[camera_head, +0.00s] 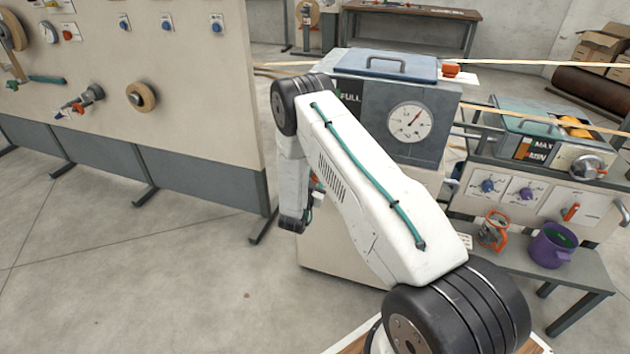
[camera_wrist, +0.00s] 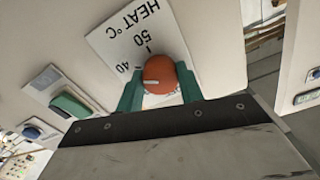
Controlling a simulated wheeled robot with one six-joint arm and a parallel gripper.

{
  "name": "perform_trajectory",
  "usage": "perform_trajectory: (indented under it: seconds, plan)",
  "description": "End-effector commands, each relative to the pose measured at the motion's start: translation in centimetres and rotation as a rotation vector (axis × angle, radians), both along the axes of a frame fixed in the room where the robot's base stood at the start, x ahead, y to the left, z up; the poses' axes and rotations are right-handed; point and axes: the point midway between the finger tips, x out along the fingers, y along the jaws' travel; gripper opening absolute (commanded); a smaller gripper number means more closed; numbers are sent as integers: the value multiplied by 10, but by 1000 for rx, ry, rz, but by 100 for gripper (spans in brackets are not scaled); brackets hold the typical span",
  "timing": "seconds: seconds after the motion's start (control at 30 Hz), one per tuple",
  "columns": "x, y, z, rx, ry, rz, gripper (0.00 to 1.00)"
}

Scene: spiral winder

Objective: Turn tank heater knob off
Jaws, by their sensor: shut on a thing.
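The tank heater knob (camera_wrist: 158,68) is round and orange-red, on a white plate (camera_wrist: 115,42) marked HEAT °C with 40 and 50 in view. My gripper (camera_wrist: 160,82) has its two green fingers on either side of the knob and is shut on it. The knob's white line points left in the wrist view, near the 40 side; the fingers and knob cover the rest of the scale. In the head view my arm hides the knob and most of the gripper. The grey tank (camera_head: 375,118) has a blue lid (camera_head: 360,66) and a round dial gauge (camera_head: 408,122).
A green switch (camera_wrist: 70,105) and a blue button (camera_wrist: 32,132) sit left of the knob in the wrist view. In the head view, a pegboard-like panel (camera_head: 190,100) stands left. A bench (camera_head: 575,270) with a purple pot (camera_head: 550,247) stands right. Floor is free at left front.

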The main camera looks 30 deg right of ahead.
Motion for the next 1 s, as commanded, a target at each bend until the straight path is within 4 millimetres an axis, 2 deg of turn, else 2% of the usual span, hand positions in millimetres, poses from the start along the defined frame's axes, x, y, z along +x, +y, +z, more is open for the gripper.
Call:
perform_trajectory:
  seconds: [0.37, 1.0]
  plan:
    - [-1, 0, -1, -107, 139, 0, 14]
    - [-2, 0, -1, -476, 613, 0, 14]
